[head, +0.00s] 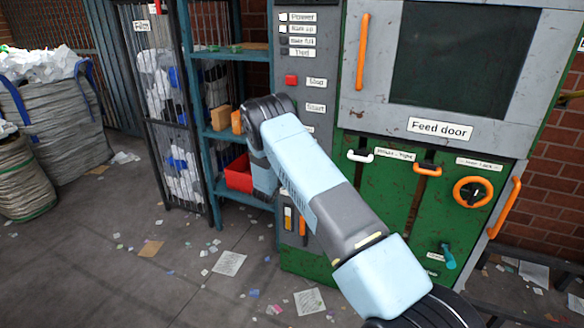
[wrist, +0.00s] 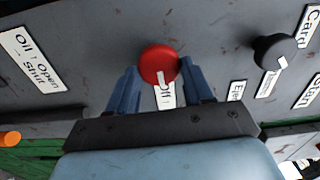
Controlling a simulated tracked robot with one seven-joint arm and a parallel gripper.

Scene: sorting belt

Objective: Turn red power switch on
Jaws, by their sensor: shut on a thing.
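The red power switch (wrist: 158,61) is a round red knob on the grey panel in the wrist view. Its white pointer mark faces down in the picture, toward a partly covered white label (wrist: 168,94) that seems to read "Off". My gripper (wrist: 158,68) has one blue finger on each side of the knob and is shut on it. In the head view my arm hides both the gripper and the red switch.
A black knob (wrist: 273,52) sits right of the switch, with labels around it. An "Oil: Open - Shut" label (wrist: 33,58) is at left. The head view shows the green machine's feed door (head: 440,129), an orange dial (head: 472,192) and a shelf (head: 232,52).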

